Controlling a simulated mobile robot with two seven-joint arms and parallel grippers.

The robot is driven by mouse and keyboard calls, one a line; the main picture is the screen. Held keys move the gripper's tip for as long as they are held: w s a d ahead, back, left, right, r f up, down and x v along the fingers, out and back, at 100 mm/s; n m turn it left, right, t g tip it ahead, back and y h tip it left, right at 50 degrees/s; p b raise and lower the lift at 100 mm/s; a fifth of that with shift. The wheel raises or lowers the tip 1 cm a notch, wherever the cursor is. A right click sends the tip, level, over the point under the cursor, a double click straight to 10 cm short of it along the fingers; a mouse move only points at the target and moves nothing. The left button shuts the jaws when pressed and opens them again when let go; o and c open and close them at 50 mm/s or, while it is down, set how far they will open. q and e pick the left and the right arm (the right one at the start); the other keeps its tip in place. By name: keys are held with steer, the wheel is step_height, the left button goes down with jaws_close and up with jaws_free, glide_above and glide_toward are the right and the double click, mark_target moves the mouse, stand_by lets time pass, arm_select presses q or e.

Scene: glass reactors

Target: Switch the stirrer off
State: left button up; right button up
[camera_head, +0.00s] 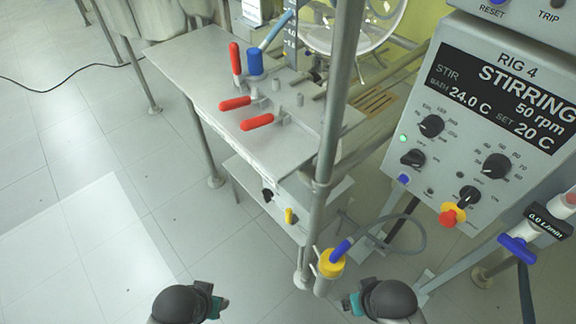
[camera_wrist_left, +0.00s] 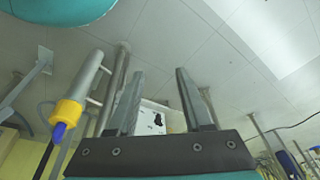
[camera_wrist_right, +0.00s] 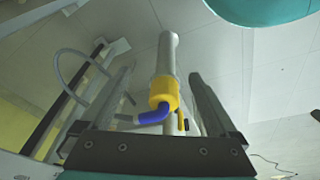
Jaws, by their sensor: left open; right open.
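The grey control panel (camera_head: 440,165) of RIG 4 stands at the right in the head view. Its display (camera_head: 500,95) reads STIRRING, 50 rpm, 24.0 C, SET 20 C. Below it are several black knobs, among them an upper left knob (camera_head: 431,126), a lower left knob (camera_head: 413,158) beside a lit green lamp, a large knob (camera_head: 496,166) and a small knob (camera_head: 469,195). A red and yellow button (camera_head: 451,215) is at the bottom. My left gripper (camera_head: 217,302) and right gripper (camera_head: 352,303) are low in front, apart from the panel. Both are open and empty in the wrist views (camera_wrist_left: 155,100) (camera_wrist_right: 160,100).
A steel post (camera_head: 340,110) rises between the bench and the panel. A blue and yellow probe connector (camera_head: 332,262) hangs near my right gripper. A bench (camera_head: 190,60) with red-handled valves (camera_head: 235,103) stands left of the post. A flow meter (camera_head: 548,218) is at the right edge. Floor at left is clear.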

steer(key=w+b+v, duration=0.1)
steer(key=b+v, duration=0.1)
steer(key=v, duration=0.3)
arm_select(q)
steer(key=w+v, duration=0.1)
steer(key=v, duration=0.4)
step_height(320, 180, down, 15)
steer(key=s+b, duration=0.1)
steer(key=s, duration=0.1)
arm_select(e)
steer(key=m+t+h, duration=0.6)
steer(key=t+h, duration=0.3)
steer(key=h, duration=0.5)
glide_toward(409, 163)
steer(key=b+x, duration=0.2)
steer(key=x, duration=0.7)
steer(key=shift+w+d, duration=0.15)
arm_select(q)
steer(key=r, duration=0.1)
steer(key=w+r, duration=0.2)
steer(key=r, duration=0.1)
steer(key=shift+w+d, duration=0.1)
steer(key=shift+d, duration=0.25)
